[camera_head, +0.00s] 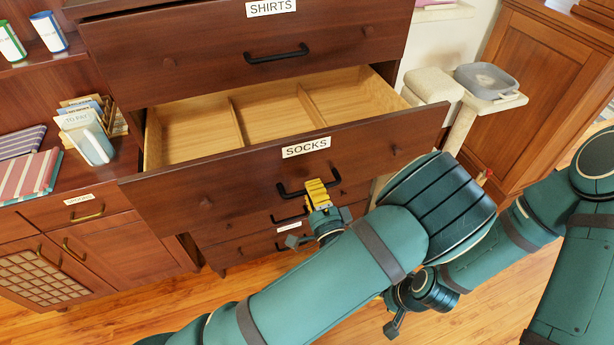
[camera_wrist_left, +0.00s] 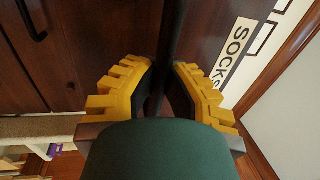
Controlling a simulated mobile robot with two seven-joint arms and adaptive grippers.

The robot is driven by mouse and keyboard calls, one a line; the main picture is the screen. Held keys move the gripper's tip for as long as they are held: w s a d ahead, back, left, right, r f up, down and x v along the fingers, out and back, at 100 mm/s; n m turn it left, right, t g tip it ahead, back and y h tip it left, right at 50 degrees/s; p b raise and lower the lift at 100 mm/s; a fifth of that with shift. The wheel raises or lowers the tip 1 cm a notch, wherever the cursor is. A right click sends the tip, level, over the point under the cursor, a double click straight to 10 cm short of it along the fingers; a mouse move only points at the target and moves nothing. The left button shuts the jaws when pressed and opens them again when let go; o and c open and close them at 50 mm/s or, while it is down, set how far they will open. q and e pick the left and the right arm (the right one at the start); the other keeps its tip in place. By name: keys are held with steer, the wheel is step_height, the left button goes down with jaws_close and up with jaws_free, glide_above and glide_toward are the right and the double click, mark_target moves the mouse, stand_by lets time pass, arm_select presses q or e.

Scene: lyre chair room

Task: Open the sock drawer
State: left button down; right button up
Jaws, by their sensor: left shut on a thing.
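The sock drawer (camera_head: 222,190), a dark wood front with a SOCKS label (camera_head: 306,147), stands pulled out. Its pale inside shows dividers and empty compartments. Its black bar handle (camera_head: 291,191) is below the label, partly hidden by my left gripper (camera_head: 318,190). That gripper's yellow fingers are shut on the handle's right part. In the left wrist view the fingers (camera_wrist_left: 158,75) stand on either side of the dark bar, with the SOCKS label (camera_wrist_left: 234,52) to the right.
The closed SHIRTS drawer (camera_head: 190,58) is above, and closed lower drawers (camera_head: 236,252) are below. A shelf with a card holder (camera_head: 92,143) and folded striped cloths (camera_head: 28,176) is at left. A pale stand with a grey tray (camera_head: 488,78) is at right. Wooden floor shows below.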

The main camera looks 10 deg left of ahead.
arm_select(q)
steer(key=shift+s+d, duration=0.4)
steer(key=shift+s, duration=0.1)
steer(key=c, duration=1)
jaws_free()
steer(key=v, duration=0.7)
steer(key=shift+s, duration=0.25)
steer(key=shift+w+d+f, duration=0.1)
steer(key=shift+f, duration=0.1)
